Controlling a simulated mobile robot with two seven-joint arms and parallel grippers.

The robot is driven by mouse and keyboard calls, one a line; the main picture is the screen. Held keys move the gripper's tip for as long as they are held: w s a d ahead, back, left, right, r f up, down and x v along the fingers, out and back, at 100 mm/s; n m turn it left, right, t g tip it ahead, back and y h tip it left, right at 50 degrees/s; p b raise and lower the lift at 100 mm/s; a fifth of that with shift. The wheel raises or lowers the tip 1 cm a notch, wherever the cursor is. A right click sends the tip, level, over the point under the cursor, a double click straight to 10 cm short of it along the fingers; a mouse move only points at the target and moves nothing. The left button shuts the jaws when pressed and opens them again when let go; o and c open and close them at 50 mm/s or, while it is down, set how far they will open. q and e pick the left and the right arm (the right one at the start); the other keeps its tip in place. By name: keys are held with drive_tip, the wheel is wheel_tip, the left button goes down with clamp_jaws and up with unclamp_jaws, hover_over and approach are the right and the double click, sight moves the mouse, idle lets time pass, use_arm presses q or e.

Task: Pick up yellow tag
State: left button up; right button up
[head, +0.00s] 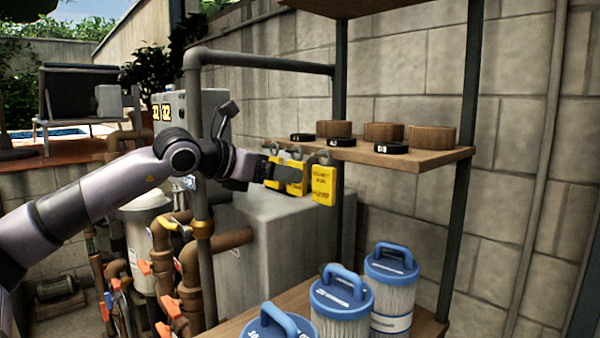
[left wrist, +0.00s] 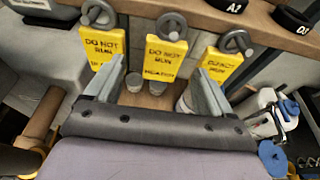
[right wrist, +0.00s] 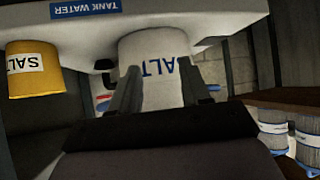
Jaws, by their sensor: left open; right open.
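Three yellow tags with "DO NOT RUN" lettering hang from grey round hooks along the shelf edge. In the left wrist view, the left tag (left wrist: 103,47), the middle tag (left wrist: 165,58) and the right tag (left wrist: 221,66) face me. The rightmost tag also shows in the head view (head: 323,185). My left gripper (left wrist: 157,88) is open and empty, its fingers pointing at the tags, with the middle tag seen between them. In the head view my left gripper (head: 268,170) partly covers the other tags. My right gripper (right wrist: 157,88) is open, away from the tags.
The wooden shelf (head: 440,157) holds black discs and round wooden blocks (head: 383,132). Blue-capped filter cartridges (head: 391,265) stand on a lower shelf. Pipes (head: 192,275) rise below my left arm. A white SALT container (right wrist: 152,65) lies before my right gripper, beside a yellow one (right wrist: 33,68).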

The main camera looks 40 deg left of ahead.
sight(296, 194)
use_arm(q)
drive_tip(key=p+x, duration=0.3)
drive_tip(key=x, duration=0.2)
drive_tip(key=shift+w+d+f, duration=0.1)
drive_tip(key=shift+w+d, duration=0.1)
drive_tip(key=shift+w, duration=0.05)
drive_tip(key=c, duration=1)
